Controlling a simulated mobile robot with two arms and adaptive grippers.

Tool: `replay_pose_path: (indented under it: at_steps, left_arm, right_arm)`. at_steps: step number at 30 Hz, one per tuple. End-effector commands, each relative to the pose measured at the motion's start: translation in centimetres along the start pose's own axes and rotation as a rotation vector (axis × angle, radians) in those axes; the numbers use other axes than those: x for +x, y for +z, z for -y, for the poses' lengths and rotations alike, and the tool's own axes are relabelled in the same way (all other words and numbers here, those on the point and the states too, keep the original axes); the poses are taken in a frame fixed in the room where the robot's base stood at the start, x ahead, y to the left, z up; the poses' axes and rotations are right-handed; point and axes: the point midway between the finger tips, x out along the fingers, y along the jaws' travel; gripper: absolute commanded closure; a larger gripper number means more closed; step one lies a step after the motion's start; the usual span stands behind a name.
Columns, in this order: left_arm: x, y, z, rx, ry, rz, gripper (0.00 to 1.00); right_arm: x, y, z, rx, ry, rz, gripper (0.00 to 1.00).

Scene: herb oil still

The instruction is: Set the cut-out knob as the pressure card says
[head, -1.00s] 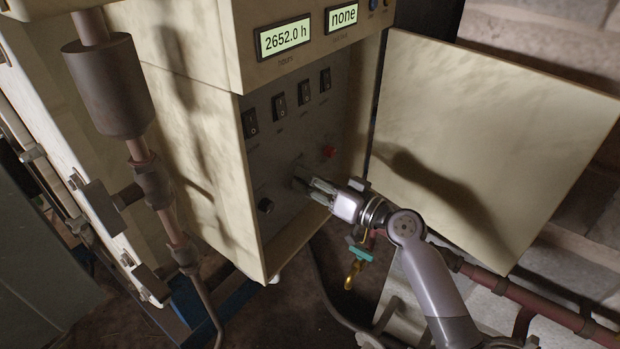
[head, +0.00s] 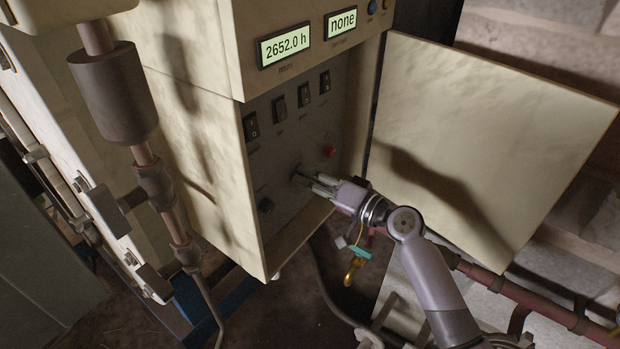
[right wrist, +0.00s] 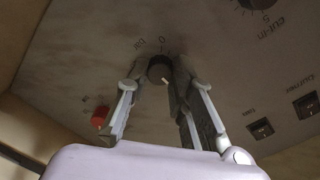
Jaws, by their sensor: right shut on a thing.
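The cut-out knob (right wrist: 159,69) is a small dark round knob with a white pointer mark. In the right wrist view it sits between the two fingertips of my right gripper (right wrist: 156,78), which is shut on it. The scale beside it shows "0" and "bar"; the pointer slants toward the lower right of that picture. In the head view my right gripper (head: 306,181) reaches into the open cabinet to the panel, and its fingers mostly hide the knob. The pressure card cannot be made out in either view. My left gripper is not in view.
The cut-in knob (right wrist: 246,3) is partly cut off by the wrist picture's top edge. A red button (head: 329,151) and several rocker switches, one here (head: 251,126), are on the panel (head: 290,140). The open cabinet door (head: 490,140) stands to the right of my arm.

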Motion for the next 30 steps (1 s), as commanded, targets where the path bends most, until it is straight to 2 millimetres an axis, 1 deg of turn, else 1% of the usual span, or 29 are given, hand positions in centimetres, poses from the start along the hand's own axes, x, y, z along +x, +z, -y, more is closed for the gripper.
replay_pose_path:
  at_steps: [10,11,20,28,30]
  left_arm:
    - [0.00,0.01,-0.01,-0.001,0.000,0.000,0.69]
    - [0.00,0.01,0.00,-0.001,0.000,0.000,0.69]
    - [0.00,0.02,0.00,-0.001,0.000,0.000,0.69]
    - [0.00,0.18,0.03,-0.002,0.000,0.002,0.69]
    - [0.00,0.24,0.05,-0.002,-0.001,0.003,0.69]
  right_arm:
    - [-0.01,-0.02,-0.04,0.002,0.000,-0.001,1.00]
    - [-0.01,-0.03,-0.04,0.002,0.000,-0.001,0.77]
    - [0.00,-0.02,-0.02,0.001,0.000,-0.001,0.58]
    - [-0.04,-0.01,-0.02,0.001,0.000,-0.001,0.58]
    - [-0.31,-0.02,-0.06,0.001,0.001,-0.001,0.58]
